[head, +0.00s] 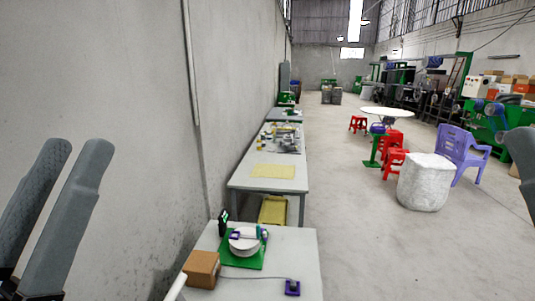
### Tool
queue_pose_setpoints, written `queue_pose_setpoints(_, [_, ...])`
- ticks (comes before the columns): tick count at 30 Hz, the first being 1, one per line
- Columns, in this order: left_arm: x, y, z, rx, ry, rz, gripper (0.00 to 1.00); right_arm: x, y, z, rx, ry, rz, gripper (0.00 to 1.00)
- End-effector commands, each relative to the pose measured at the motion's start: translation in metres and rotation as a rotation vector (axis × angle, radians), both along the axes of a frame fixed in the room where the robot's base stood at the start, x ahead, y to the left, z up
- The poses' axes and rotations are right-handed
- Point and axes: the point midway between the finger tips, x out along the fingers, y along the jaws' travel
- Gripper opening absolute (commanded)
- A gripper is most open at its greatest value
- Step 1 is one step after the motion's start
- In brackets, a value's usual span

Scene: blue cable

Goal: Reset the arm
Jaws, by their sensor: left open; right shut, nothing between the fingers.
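My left gripper (75,148) is raised at the left side of the head view, its two grey fingers apart with nothing between them. It is up in the air, left of the near table and in front of the wall. Part of my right gripper (522,160) shows as a dark grey finger at the right edge; the rest is cut off. It is shut, and I see nothing held in it. Both grippers are well apart from the things on the table.
The near table (305,255) carries a green-based device with a white reel (244,241) and a brown box (201,268). More tables line the wall behind. A white wrapped block (424,182), purple chair (464,153) and red stools stand right. The floor between is clear.

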Motion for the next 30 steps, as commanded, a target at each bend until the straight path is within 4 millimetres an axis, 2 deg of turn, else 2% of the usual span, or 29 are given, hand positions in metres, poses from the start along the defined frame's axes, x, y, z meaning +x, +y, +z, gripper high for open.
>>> queue_pose_setpoints(1, [-0.024, 0.011, 0.023, 0.023, -0.073, 0.105, 0.57, 0.000, 0.000, 0.000, 0.000, 0.000, 0.000, 0.00])
queue_pose_setpoints(2, [-0.031, 0.024, 0.023, 0.047, -0.079, 0.214, 0.57, 0.000, 0.000, 0.000, 0.000, 0.000, 0.000, 0.00])
queue_pose_setpoints(3, [-0.024, 0.029, 0.036, 0.088, -0.049, 0.284, 0.57, 0.001, 0.000, 0.018, 0.000, 0.002, 0.000, 0.00])
queue_pose_setpoints(4, [-0.023, 0.028, 0.056, 0.085, -0.049, 0.273, 0.57, 0.001, 0.000, 0.038, 0.000, 0.003, 0.000, 0.00])
queue_pose_setpoints(8, [-0.022, 0.028, 0.104, 0.084, -0.047, 0.268, 0.57, 0.000, 0.000, 0.089, 0.000, -0.002, 0.000, 0.00])
queue_pose_setpoints(11, [-0.022, 0.027, 0.146, 0.083, -0.046, 0.266, 0.57, 0.000, 0.000, 0.130, 0.000, -0.001, 0.000, 0.00])
queue_pose_setpoints(15, [-0.021, 0.028, 0.213, 0.083, -0.045, 0.265, 0.57, 0.000, 0.000, 0.198, 0.000, 0.000, 0.000, 0.00])
queue_pose_setpoints(19, [-0.021, 0.028, 0.265, 0.083, -0.044, 0.265, 0.57, 0.000, 0.000, 0.250, 0.000, -0.001, 0.000, 0.00])
queue_pose_setpoints(21, [-0.021, 0.028, 0.282, 0.082, -0.044, 0.265, 0.57, 0.000, 0.000, 0.267, 0.000, -0.001, 0.000, 0.00])
queue_pose_setpoints(24, [-0.021, 0.028, 0.294, 0.083, -0.043, 0.264, 0.57, 0.000, 0.000, 0.280, 0.000, 0.000, 0.000, 0.00])
queue_pose_setpoints(30, [-0.021, 0.027, 0.293, 0.083, -0.043, 0.264, 0.57, 0.000, 0.000, 0.278, 0.000, 0.001, 0.000, 0.00])
